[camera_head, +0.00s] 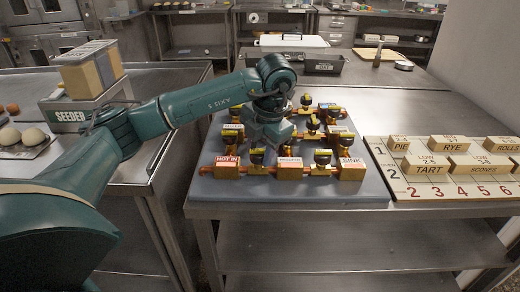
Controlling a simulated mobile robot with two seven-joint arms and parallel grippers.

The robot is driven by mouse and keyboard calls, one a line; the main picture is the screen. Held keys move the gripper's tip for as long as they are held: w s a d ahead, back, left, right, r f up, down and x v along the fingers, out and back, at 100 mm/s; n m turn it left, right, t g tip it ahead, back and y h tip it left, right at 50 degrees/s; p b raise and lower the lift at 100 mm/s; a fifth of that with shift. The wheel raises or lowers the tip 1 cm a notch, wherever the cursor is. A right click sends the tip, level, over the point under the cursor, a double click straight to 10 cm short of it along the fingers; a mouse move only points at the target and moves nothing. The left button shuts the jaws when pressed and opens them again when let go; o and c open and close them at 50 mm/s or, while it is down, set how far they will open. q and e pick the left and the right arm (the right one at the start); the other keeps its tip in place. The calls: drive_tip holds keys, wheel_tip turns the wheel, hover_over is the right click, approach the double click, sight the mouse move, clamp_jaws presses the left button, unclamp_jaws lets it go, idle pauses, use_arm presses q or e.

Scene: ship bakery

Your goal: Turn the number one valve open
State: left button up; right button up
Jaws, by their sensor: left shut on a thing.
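A pipe board (288,192) with a blue-grey base lies on the steel table. It carries copper pipes, tan blocks with labels and several valves with dark round bodies and yellow tags. The front row runs from a red HOT IN block (227,168) to a SINK block (351,170), with a front left valve (257,157) and a front right valve (322,158) between. My left gripper (272,133) points down among the rows, just behind the front left valve, and is shut on a valve that its own body hides. The number on that valve is not readable. My right gripper is out of view.
A numbered board (415,190) with labelled blocks, such as PIE and RYE, lies to the right. A SEEDER box (75,113) and a tray with dough balls (22,143) stand left. A dark bin (322,64) sits behind the pipe board.

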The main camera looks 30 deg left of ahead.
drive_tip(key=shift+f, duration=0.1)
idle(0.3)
use_arm(q)
drive_tip(key=o, duration=1)
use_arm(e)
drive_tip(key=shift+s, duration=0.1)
use_arm(q)
drive_tip(key=p+v, duration=0.2)
drive_tip(key=v, duration=1.1)
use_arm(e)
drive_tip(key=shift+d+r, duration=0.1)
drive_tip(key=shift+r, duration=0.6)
use_arm(q)
drive_tip(key=shift+r, duration=0.1)
drive_tip(key=shift+d, duration=0.1)
